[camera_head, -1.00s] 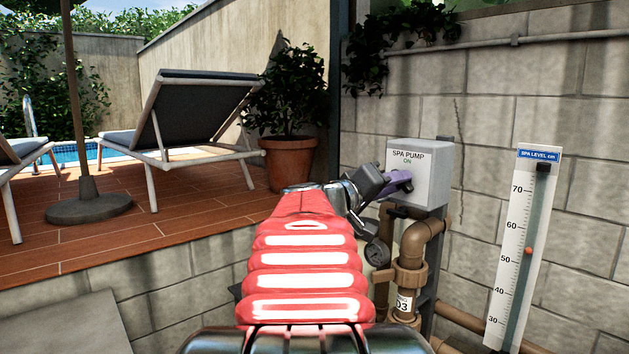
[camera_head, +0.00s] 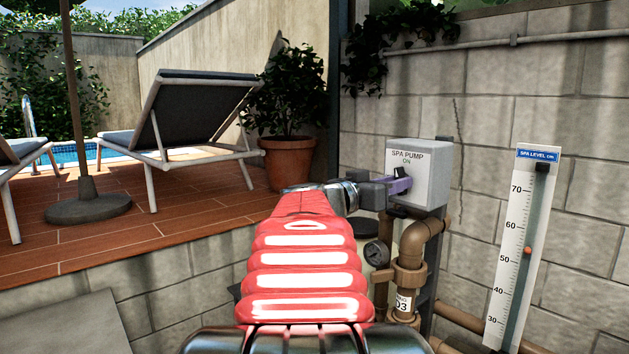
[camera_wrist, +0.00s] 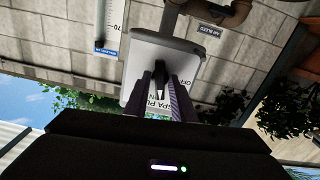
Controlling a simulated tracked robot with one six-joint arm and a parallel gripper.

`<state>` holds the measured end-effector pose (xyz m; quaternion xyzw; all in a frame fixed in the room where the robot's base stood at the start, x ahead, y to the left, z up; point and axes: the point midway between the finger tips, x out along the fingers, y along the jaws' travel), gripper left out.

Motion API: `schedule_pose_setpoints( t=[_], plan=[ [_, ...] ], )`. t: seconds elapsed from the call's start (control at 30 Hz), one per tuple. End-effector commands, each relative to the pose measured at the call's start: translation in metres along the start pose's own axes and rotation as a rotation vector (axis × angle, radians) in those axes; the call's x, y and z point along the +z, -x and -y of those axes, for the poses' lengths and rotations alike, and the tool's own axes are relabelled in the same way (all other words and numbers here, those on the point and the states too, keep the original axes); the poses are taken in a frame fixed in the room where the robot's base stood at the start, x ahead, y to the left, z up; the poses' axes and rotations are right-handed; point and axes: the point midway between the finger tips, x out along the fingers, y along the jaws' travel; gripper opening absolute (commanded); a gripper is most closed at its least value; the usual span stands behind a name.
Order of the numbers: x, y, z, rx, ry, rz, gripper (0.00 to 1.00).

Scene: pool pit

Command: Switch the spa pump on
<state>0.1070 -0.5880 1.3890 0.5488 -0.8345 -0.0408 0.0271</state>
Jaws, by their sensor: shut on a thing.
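The spa pump box (camera_head: 434,178) is a grey box on the block wall, its front marked "SPA PUMP" with "ON" beneath. Its black knob (camera_head: 401,171) shows its tip just below "ON". My gripper (camera_head: 400,186), with purple fingers, is at the box front, shut on the knob. In the wrist view the knob (camera_wrist: 159,76) stands between the two fingers (camera_wrist: 160,92), its long side running roughly up and down the picture. "OFF" on the box (camera_wrist: 142,58) is to its right there.
Brown pipes (camera_head: 411,270) and a round gauge (camera_head: 377,253) are just below the box. A white spa level scale (camera_head: 508,255) is to the right. A potted plant (camera_head: 288,160) and loungers (camera_head: 190,110) stand on the raised tiled deck at left.

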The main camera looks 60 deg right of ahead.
Motion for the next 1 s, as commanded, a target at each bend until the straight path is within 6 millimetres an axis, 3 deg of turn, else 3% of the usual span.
schedule_pose_setpoints(
  t=[0.2,0.97,1.0],
  plan=[
    [0.0047,-0.0012,0.0009,0.0,-0.131,0.007,0.02],
    [0.0037,-0.0012,0.0007,0.001,-0.245,0.006,0.02],
    [0.0036,-0.0012,0.0006,0.001,-0.244,0.006,0.25]
  ],
)
